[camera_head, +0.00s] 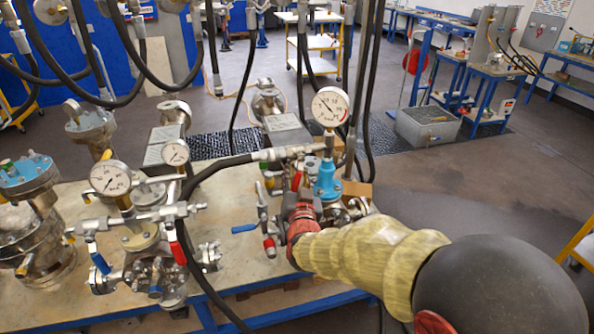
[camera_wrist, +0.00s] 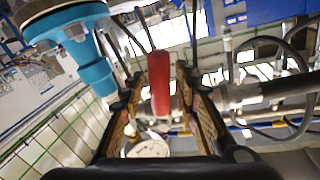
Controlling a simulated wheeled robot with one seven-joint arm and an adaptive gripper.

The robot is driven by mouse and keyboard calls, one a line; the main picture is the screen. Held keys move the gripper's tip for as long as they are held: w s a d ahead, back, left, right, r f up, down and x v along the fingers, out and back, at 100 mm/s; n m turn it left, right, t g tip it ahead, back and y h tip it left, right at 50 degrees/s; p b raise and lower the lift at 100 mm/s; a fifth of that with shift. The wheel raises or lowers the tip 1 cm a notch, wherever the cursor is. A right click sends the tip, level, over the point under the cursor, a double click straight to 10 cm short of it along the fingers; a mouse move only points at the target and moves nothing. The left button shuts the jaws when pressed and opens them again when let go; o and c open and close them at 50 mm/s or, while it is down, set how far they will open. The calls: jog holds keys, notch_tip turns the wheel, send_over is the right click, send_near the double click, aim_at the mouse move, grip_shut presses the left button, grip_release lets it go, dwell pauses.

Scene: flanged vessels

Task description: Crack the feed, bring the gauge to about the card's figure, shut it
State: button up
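A red valve handle (camera_wrist: 160,84) stands between the two fingers of my gripper (camera_wrist: 158,92) in the wrist view, with a gap visible on both sides. My gripper (camera_head: 302,198) is open at the right-hand fitting in the head view, partly hidden by my wrist. A round white gauge (camera_head: 330,106) stands upright above a blue fitting (camera_head: 327,181) there. Its needle points to the upper left; its figures are too small to read. The blue fitting also shows at the left of the wrist view (camera_wrist: 95,72). I cannot make out the card.
Two more gauges (camera_head: 110,178) (camera_head: 175,152) stand to the left on the pale bench (camera_head: 235,275). A blue-handled valve (camera_head: 244,228) and a red-handled one (camera_head: 270,247) are close left of my gripper. Black hoses (camera_head: 218,170) cross the bench and hang from above. Floor to the right is open.

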jog(key=shift+w+a, duration=0.1)
jog(key=shift+w, duration=0.95)
jog(key=shift+c, duration=1.2)
grip_shut()
